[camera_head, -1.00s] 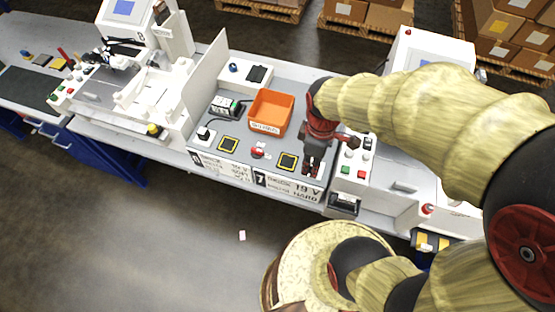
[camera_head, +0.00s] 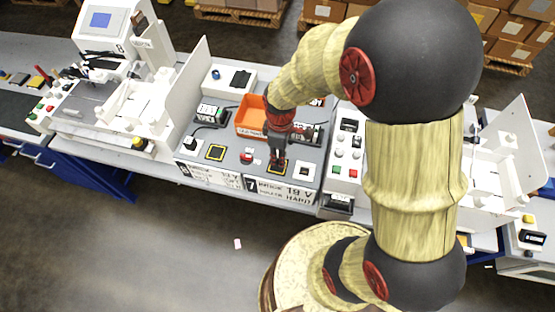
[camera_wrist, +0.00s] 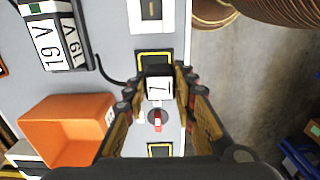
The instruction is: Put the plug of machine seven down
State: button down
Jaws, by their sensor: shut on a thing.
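The plug of machine seven (camera_wrist: 159,87) is a small white block marked 7, with a black cord, between my fingertips in the wrist view. My gripper (camera_head: 278,158) is shut on it and points down at the yellow-edged black pad (camera_head: 277,169) behind the number 7 label. In the wrist view that pad (camera_wrist: 155,56) is partly hidden by the plug; I cannot tell whether the plug touches it. The white socket (camera_head: 304,171) right of the pad is empty; it also shows in the wrist view (camera_wrist: 151,13).
A 19 V power unit (camera_wrist: 56,38) lies beside the pad. An orange bin (camera_head: 250,116) stands behind my gripper. A red switch (camera_head: 246,157), a second yellow-edged pad (camera_head: 215,152) and another plug (camera_head: 190,143) are to the left. White machines flank the panel.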

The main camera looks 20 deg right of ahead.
jog(key=shift+w+a+f, duration=0.1)
jog(key=shift+w+f, duration=0.45)
jog(key=shift+f, duration=0.15)
jog(key=shift+w+f, duration=0.15)
jog(key=shift+f, duration=1.5)
jog(key=shift+b, duration=0.3)
jog(key=shift+f, duration=0.2)
jog(key=c, duration=1.6)
grip_release()
jog(key=shift+o, duration=0.7)
jog(key=shift+r, duration=0.1)
